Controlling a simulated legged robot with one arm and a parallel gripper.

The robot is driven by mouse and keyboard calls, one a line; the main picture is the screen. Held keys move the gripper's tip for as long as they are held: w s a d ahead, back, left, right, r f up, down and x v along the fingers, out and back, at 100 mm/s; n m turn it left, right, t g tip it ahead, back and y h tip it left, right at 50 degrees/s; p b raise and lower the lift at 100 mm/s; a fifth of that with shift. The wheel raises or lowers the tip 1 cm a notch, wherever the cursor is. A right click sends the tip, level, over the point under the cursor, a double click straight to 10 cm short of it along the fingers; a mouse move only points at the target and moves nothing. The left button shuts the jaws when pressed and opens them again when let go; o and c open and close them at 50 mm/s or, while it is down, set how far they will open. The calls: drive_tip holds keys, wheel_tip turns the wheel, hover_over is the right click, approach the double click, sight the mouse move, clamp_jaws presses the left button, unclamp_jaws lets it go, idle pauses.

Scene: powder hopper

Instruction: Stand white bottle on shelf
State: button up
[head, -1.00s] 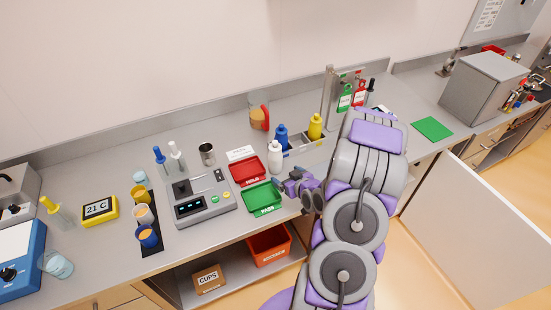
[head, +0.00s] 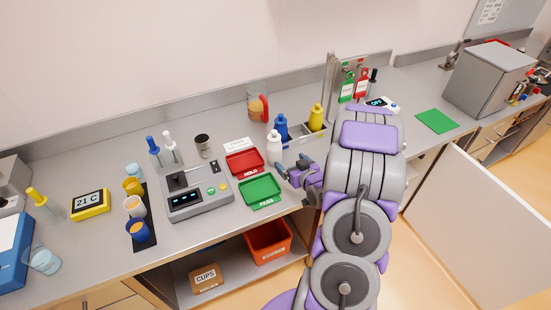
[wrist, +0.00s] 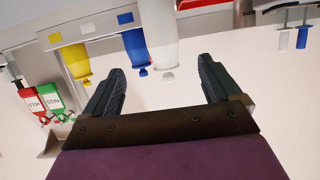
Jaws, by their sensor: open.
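The white bottle (head: 274,148) stands upright at the left end of a grey bottle rack (head: 305,150), just in front of the blue bottle (head: 281,127). My gripper (head: 292,168) is open and empty, just in front of and to the right of the white bottle in the head view. In the wrist view, which looks inverted, the white bottle (wrist: 165,45) shows beyond the gap between my open fingers (wrist: 160,92), apart from them. A low shelf (head: 230,274) lies under the counter. The bottle's base is partly hidden in the head view.
A yellow bottle (head: 317,117) stands in the rack. The green PASS tray (head: 259,191) and red HOLD tray (head: 244,163) lie left of my gripper. A CUPS box (head: 206,278) and an orange bin (head: 268,243) occupy the low shelf. A metal post (head: 329,90) rises behind the rack.

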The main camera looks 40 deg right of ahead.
sight(278, 152)
drive_tip(key=shift+w+a+f+b, duration=0.1)
drive_tip(key=shift+w+a+b, duration=0.2)
drive_tip(key=shift+b, duration=1.85)
drive_tip(key=x, duration=0.3)
drive_tip(key=b+x, duration=0.1)
drive_tip(key=x, duration=0.4)
drive_tip(key=shift+w+d+b, duration=0.3)
drive_tip(key=shift+d+b, duration=0.05)
drive_tip(key=shift+d, duration=0.05)
drive_tip(key=shift+x, duration=0.9)
drive_tip(key=b+x, duration=0.1)
drive_tip(key=x, duration=0.3)
drive_tip(key=shift+w+f+b, duration=0.15)
drive_tip(key=shift+w+b, duration=0.1)
drive_tip(key=shift+b, duration=0.1)
drive_tip(key=shift+a, duration=0.1)
drive_tip(key=c, duration=1.3)
drive_tip(key=shift+c, duration=0.2)
